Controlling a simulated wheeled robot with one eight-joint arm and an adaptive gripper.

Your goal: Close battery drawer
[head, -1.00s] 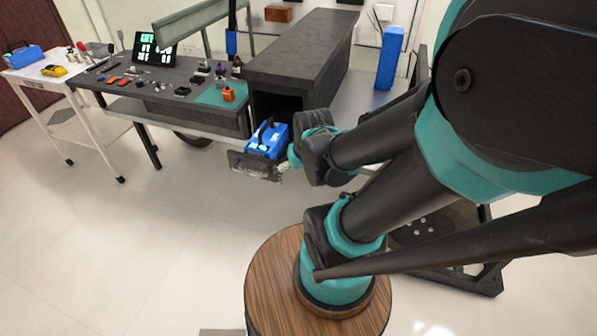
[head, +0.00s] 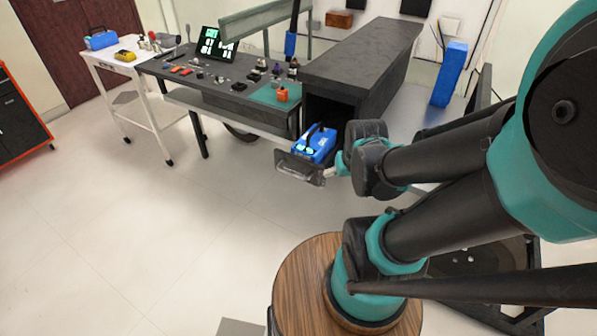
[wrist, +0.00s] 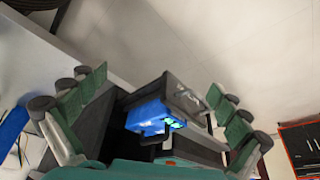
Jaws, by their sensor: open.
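The battery drawer (head: 300,168) is pulled out of the open end of the long dark housing (head: 364,55). A blue battery with a dark handle (head: 316,143) sits in it. In the wrist view the drawer's front panel (wrist: 187,97) and the battery (wrist: 147,116) show between my fingers. My gripper (wrist: 158,82) is open, one green-padded finger on each side of the drawer, with nothing held. In the head view my gripper (head: 334,171) is beside the drawer's right front corner, partly hidden by my own wrist. I cannot tell whether it touches the drawer.
A dark workbench (head: 205,82) with small parts and a green mat stands left of the housing. A white cart (head: 140,100) is farther left, and an orange-black cabinet (head: 18,118) is at the left edge. The floor before the drawer is clear.

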